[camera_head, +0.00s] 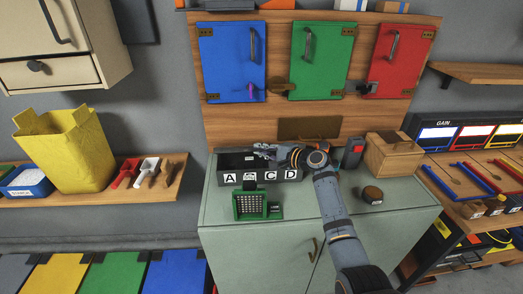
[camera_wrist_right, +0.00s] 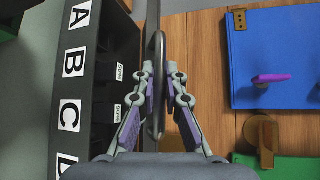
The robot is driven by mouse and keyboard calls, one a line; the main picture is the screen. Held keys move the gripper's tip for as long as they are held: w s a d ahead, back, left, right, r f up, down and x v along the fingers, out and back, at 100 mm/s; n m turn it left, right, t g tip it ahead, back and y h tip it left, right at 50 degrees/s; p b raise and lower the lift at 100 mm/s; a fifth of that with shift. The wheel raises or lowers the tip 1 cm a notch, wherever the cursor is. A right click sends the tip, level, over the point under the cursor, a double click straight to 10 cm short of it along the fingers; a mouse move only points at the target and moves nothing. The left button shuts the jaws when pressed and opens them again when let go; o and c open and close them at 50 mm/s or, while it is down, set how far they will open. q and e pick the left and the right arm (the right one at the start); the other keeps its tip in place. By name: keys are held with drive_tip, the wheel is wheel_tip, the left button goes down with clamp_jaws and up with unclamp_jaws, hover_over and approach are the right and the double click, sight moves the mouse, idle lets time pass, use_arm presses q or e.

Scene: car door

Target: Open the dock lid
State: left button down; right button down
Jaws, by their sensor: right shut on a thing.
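The dock appears to be the long black box (camera_head: 230,178) on the green cabinet top, with white letter labels along its front. In the right wrist view the box (camera_wrist_right: 97,110) shows its labels A, B, C and D at the left and open compartments inside. My right gripper (camera_head: 262,152) is above the back part of the box. In the wrist view my right gripper (camera_wrist_right: 158,100) is shut on a thin grey metal piece (camera_wrist_right: 153,28) with a curved loop. I cannot tell whether this piece is the lid or its handle. My left gripper is not in view.
A green grid holder (camera_head: 250,204) stands before the box. A wooden box (camera_head: 392,158), a black-and-red device (camera_head: 353,152) and a round brown object (camera_head: 372,194) are at the right. A wooden panel with blue (camera_head: 232,62), green (camera_head: 322,62) and red (camera_head: 398,62) doors rises behind.

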drive_tip(key=shift+w+r, duration=0.2)
drive_tip(key=shift+r, duration=0.1)
drive_tip(key=c, duration=1.4)
unclamp_jaws()
drive_tip(key=shift+d, duration=0.1)
drive_tip(key=v, duration=1.2)
drive_tip(key=shift+f, duration=0.1)
